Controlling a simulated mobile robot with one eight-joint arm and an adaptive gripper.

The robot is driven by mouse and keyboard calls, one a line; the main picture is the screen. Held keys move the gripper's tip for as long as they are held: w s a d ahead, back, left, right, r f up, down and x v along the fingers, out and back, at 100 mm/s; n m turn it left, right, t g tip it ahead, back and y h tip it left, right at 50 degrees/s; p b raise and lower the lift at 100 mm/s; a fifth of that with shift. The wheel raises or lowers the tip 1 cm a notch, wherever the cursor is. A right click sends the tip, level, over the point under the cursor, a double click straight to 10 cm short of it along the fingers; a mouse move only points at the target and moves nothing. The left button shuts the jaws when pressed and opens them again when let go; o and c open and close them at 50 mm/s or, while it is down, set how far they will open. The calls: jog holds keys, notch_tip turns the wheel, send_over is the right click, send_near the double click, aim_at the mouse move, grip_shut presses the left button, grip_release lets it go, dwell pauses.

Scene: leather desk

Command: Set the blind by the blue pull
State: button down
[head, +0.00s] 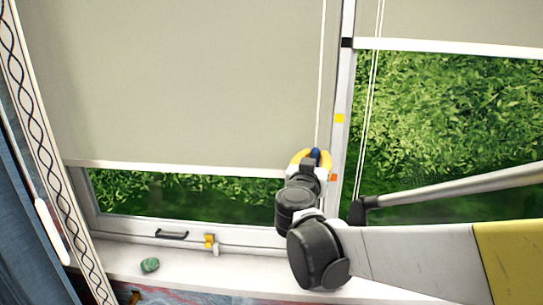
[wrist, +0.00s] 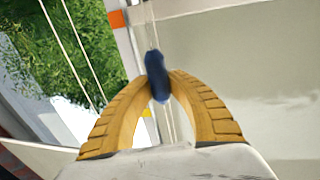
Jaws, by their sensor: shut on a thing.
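The blue pull (head: 316,154) hangs on a pale cord in front of the left window, near its right frame. My gripper (head: 312,158) is shut on it; the yellow fingers sit either side of the pull. In the wrist view the dark blue pull (wrist: 157,76) is between the fingertips (wrist: 160,77), with the cord running above and below it. The left blind (head: 180,80) is a beige sheet with a white bottom bar (head: 170,167), lowered over most of its window. A strip of greenery shows below the bar.
A second blind (head: 460,18) at the right is raised high, with its own cords and a dark pull (head: 356,211). Yellow (head: 340,118), orange (head: 334,177) and black (head: 347,42) marks sit on the middle frame. A green stone (head: 150,265) lies on the sill below a window handle (head: 172,235).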

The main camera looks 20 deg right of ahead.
jog(key=c, duration=1.2)
grip_release()
jog(key=shift+c, duration=0.2)
jog(key=v, duration=1.2)
